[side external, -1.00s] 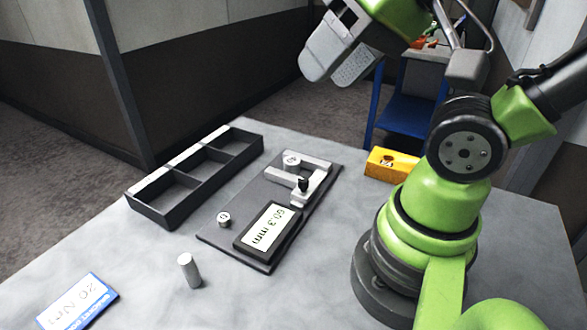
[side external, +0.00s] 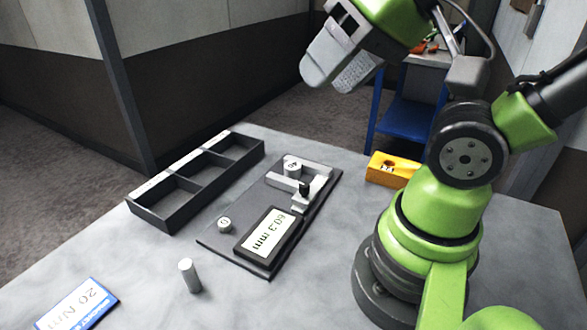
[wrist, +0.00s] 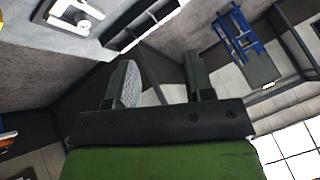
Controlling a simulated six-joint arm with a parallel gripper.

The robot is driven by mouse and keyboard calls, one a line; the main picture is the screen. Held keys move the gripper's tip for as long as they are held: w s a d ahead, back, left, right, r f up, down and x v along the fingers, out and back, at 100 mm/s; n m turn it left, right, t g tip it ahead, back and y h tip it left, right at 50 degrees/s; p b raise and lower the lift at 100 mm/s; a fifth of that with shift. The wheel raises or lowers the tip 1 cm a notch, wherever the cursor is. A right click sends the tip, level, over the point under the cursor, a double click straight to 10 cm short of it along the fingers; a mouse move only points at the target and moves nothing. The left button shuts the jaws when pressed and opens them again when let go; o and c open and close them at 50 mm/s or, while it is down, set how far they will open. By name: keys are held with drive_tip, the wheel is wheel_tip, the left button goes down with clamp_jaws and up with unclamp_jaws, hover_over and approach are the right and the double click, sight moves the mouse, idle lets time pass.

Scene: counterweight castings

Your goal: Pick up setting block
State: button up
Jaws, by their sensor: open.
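Which piece is the setting block is not certain from the pictures. A yellow block (side external: 385,170) with dark marking on its face sits at the table's back, left of my base. A dark gauge plate (side external: 229,243) carries a light clamp-like fixture (side external: 317,181), a marked round piece (side external: 293,166) in it, a smaller marked round piece (side external: 224,224) and a display (side external: 268,236) seeming to read 60.3 mm. My gripper (side external: 338,72) is open and empty, high above and behind the table, clear of everything. Its two fingers stand apart in the wrist view (wrist: 162,82).
A dark three-compartment tray (side external: 172,221) lies left of the plate and looks empty. A grey cylinder (side external: 190,276) stands upright at the front. A blue-edged card (side external: 78,304) marked 20 Nm lies front left. A blue trolley (side external: 402,118) stands behind the table. Bare tabletop surrounds the plate.

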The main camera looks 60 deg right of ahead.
drive_tip(key=shift+o, duration=0.5)
drive_tip(key=o, duration=0.4)
